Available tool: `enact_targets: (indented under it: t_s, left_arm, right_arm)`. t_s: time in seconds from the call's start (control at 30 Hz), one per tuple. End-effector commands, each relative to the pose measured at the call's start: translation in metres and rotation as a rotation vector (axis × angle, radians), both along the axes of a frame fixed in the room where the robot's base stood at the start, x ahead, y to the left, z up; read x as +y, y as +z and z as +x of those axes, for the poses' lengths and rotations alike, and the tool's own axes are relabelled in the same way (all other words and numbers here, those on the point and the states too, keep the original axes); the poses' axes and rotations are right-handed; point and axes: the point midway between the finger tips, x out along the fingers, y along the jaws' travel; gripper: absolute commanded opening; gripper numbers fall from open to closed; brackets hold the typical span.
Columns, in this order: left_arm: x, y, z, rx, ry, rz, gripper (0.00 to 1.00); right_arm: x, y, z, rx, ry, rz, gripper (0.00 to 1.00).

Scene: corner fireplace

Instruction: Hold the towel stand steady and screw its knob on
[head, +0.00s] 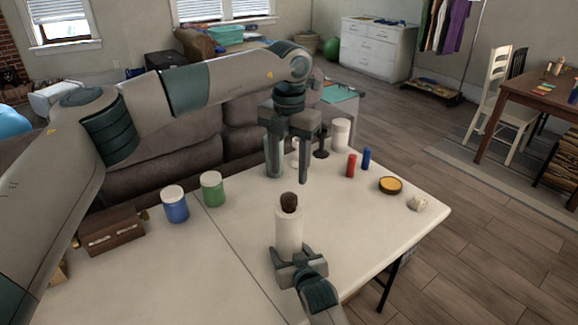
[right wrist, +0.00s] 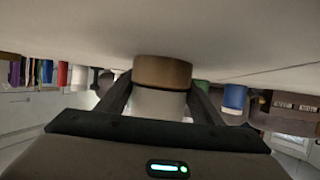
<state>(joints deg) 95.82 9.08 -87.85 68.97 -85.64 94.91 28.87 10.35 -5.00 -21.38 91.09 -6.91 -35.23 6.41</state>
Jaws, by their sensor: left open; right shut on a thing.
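The towel stand, with its white roll (head: 289,232), stands upright near the table's front edge. A dark brown rounded knob (head: 289,202) is at its top; I cannot tell how tightly it sits. My right gripper (head: 291,254) is shut around the stand low down.
A blue jar (head: 175,205) and a green jar (head: 212,190) stand left, near a brown box (head: 112,236). Behind and right are a dark turned object (head: 321,142), a white cylinder (head: 341,134), red (head: 351,165) and blue (head: 366,158) cylinders and a yellow-topped tin (head: 391,185).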

Motion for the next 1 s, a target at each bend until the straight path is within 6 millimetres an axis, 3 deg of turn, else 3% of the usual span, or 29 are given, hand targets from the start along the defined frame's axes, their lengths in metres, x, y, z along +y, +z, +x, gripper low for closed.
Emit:
enact_targets:
  t_s: [0.47, 1.0]
  left_arm:
    - [0.000, -0.011, 0.000, 0.002, -0.003, 0.001, 0.48]
    - [0.000, -0.073, 0.000, 0.001, -0.002, 0.000, 0.48]
  right_arm:
    - [0.000, 0.000, 0.000, 0.000, 0.000, 0.000, 0.00]
    - [0.000, 0.000, 0.000, 0.000, 0.000, 0.000, 0.00]
